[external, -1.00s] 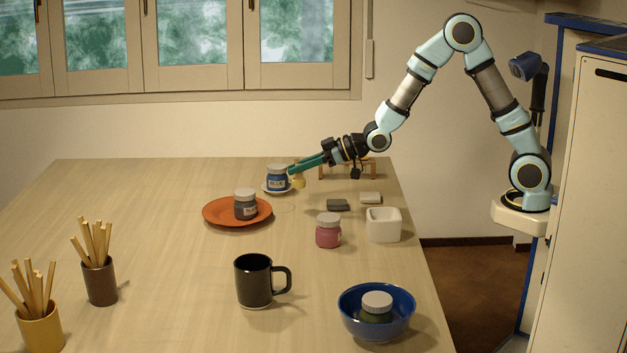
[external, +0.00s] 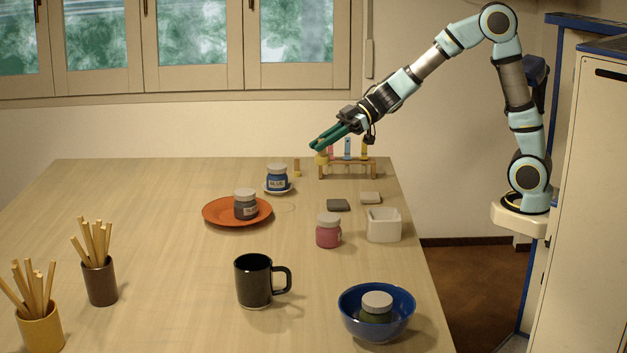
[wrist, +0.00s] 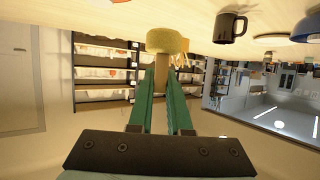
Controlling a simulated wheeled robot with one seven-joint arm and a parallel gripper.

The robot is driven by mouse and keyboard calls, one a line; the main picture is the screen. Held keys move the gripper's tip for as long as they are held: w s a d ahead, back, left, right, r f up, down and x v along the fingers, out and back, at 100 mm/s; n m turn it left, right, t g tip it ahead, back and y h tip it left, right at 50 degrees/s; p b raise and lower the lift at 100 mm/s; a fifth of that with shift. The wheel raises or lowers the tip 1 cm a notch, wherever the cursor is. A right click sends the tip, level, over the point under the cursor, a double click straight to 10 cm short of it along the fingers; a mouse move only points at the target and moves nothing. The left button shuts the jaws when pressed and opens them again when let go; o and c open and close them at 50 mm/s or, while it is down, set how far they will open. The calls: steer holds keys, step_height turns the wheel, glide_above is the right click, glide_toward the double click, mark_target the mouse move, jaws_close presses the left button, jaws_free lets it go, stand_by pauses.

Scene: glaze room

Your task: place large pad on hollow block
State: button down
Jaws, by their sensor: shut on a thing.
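My gripper (external: 318,147) is shut on the wooden handle of a pad (external: 321,158) and holds it above the far part of the table. In the wrist view the pad (wrist: 167,40) is a round, yellowish foam piece, with its handle between the green fingers (wrist: 161,88). The white, square, hollow block (external: 384,226) stands near the table's right edge, to the right of and nearer than my gripper. Its top is open; its inside is partly hidden.
A test-tube rack (external: 347,168) stands just behind the gripper. Two small flat pieces, dark (external: 338,205) and light (external: 370,197), lie behind the block. A pink jar (external: 328,231) is left of it; a blue bowl (external: 350,318) is in front. A black mug (external: 252,281) stands at centre.

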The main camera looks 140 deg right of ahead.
steer(key=s+a+n+y, duration=0.2)
steer(key=a+n+y, duration=0.2)
steer(key=a, duration=0.4)
steer(key=n+y, duration=0.3)
steer(key=y, duration=0.1)
glide_above(384, 214)
steer(key=shift+g, duration=0.3)
steer(key=shift+s+f, duration=0.1)
steer(key=shift+f, duration=5.4)
steer(key=shift+f, duration=0.2)
steer(key=c, duration=0.9)
jaws_free()
steer(key=shift+o, duration=0.2)
